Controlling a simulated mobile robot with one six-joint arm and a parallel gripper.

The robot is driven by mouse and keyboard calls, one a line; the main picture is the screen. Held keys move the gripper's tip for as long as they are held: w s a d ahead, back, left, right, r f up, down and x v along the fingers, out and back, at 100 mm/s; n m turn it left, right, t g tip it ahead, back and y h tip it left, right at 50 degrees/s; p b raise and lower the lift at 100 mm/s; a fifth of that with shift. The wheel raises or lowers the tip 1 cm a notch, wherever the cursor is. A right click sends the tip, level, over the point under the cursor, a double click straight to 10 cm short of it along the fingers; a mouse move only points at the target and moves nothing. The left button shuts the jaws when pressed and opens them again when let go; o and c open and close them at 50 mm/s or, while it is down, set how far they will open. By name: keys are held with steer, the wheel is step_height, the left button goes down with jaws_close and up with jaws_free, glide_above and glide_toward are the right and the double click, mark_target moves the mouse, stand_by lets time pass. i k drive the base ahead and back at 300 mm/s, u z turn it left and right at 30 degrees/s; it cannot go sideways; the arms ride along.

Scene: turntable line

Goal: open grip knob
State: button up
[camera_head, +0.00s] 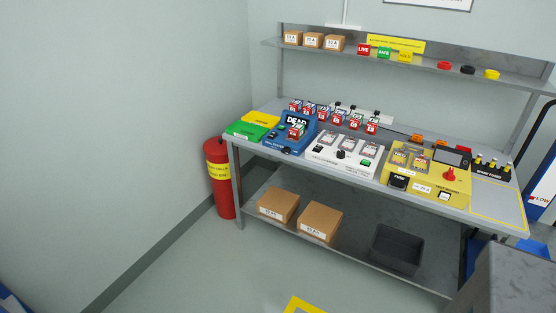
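My gripper is not in view. No knob in view is labelled clearly enough to tell which one is the grip knob. A red knob (449,175) sits on the right part of the yellow tester box (428,187). A small black knob (340,155) sits at the front of the white panel (322,158) in the middle of the bench. Another dark knob (286,151) is at the front edge of the blue unit (281,139). Their settings are too small to read.
The grey workbench (235,146) stands against the wall, with several red-and-white labelled blocks on it. A shelf (420,65) above holds boxes and coloured rings. Below are cartons (320,222) and a dark bin (397,248). A red cylinder (218,180) stands at left.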

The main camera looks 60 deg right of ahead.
mark_target(287, 151)
steer(key=z, duration=0.15)
steer(key=i, duration=0.85)
steer(key=u, duration=0.05)
